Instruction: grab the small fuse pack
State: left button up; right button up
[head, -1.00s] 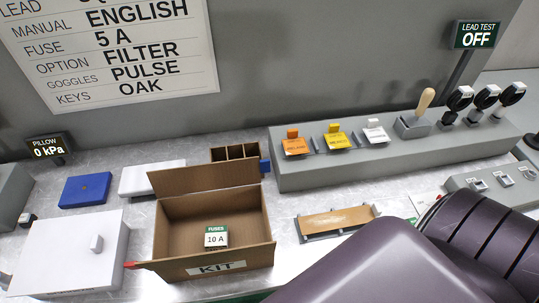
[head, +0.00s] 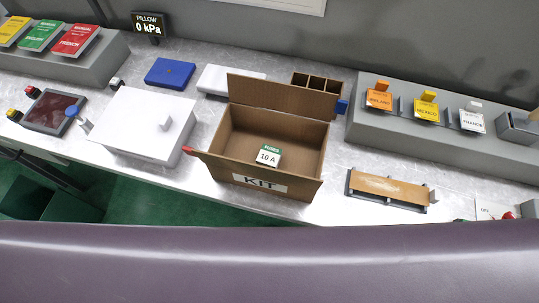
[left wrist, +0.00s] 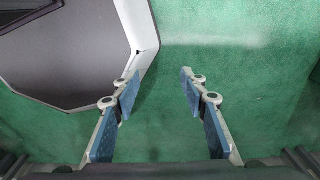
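A small fuse pack (head: 268,156) with a green top band and a white label reading "10 A" lies inside the open cardboard box marked KIT (head: 228,151) in the head view. My left gripper (left wrist: 158,88) is open in the left wrist view, its blue-padded fingers apart over green floor with nothing between them. Neither gripper shows in the head view; a purple arm link of mine crosses its bottom edge. My right gripper is out of view.
A white case (head: 138,128) stands left of the box and a blue box (head: 170,72) behind it. A brown strip on a dark frame (head: 388,188) lies to the right. A grey stand (head: 440,110) holds coloured cards. Manuals (head: 76,40) stand at the far left.

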aim_at(270, 156)
jog(key=k+l+z, duration=0.1)
jog(key=k+l, duration=0.15)
jog(key=k+l+z, duration=0.1)
jog(key=k+l, duration=0.15)
jog(key=l, duration=0.25)
jog(key=k+l, duration=0.2)
jog(key=l, duration=0.2)
jog(key=k+l+z, duration=0.15)
jog(key=l, duration=0.25)
jog(key=k, duration=0.1)
